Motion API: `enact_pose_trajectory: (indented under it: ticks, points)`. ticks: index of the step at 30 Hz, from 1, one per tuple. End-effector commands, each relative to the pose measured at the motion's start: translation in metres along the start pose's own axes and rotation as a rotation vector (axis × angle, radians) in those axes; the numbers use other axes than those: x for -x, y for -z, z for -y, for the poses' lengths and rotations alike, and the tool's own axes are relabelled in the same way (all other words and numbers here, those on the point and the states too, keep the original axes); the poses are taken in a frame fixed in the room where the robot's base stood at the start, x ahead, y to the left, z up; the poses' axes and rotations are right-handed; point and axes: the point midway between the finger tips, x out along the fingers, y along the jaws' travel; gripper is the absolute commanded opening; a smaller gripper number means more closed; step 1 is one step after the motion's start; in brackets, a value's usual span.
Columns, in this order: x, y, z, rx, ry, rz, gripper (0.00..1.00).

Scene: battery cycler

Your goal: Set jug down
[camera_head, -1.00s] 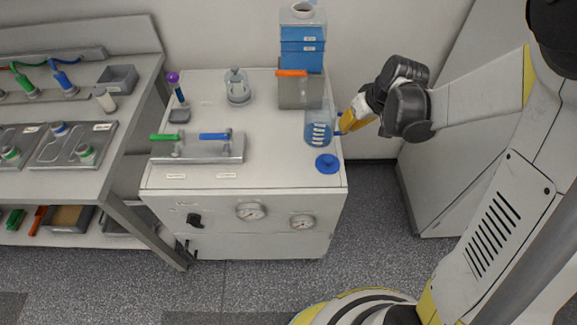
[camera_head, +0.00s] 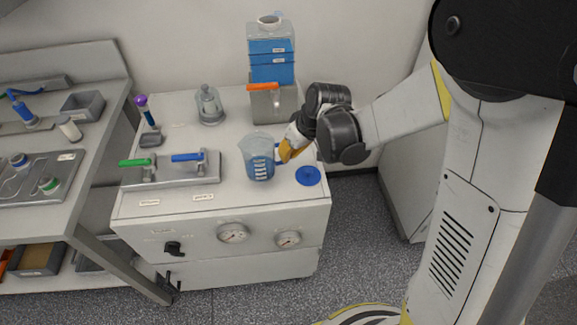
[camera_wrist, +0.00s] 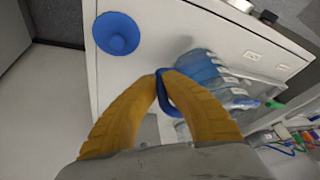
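The jug (camera_head: 258,163), clear with white marks and blue liquid, is upright over the front right part of the white cabinet top (camera_head: 225,115). I cannot tell whether its base touches the surface. My gripper (camera_head: 283,151), with yellow fingers, is at the jug's right side. In the wrist view the fingertips (camera_wrist: 164,76) close around the blue handle (camera_wrist: 168,100), and the jug's body (camera_wrist: 212,78) lies just beyond. The fingers partly hide the handle.
A blue funnel-like disc (camera_head: 308,176) lies right of the jug. A valve block (camera_head: 172,171) with green and blue levers stands left. A blue-filled tank (camera_head: 271,60) and a glass vessel (camera_head: 209,106) stand behind. A bench (camera_head: 90,135) is at the left.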

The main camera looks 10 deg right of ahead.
Motion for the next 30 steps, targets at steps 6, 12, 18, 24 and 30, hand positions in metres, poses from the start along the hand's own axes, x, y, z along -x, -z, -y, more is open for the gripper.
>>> enact_pose_trajectory:
  ticks: [6, 12, 18, 24, 30]
  points:
    - [-0.024, -0.01, -0.002, -0.001, 0.0, -0.001, 0.0]
    - [-0.038, -0.016, -0.003, -0.001, 0.0, -0.001, 0.0]
    - [-0.037, -0.016, -0.003, -0.001, 0.0, -0.001, 0.0]
    - [-0.04, -0.017, -0.004, -0.001, 0.0, 0.0, 0.25]
    - [-0.04, -0.017, -0.003, -0.001, 0.0, -0.001, 0.27]
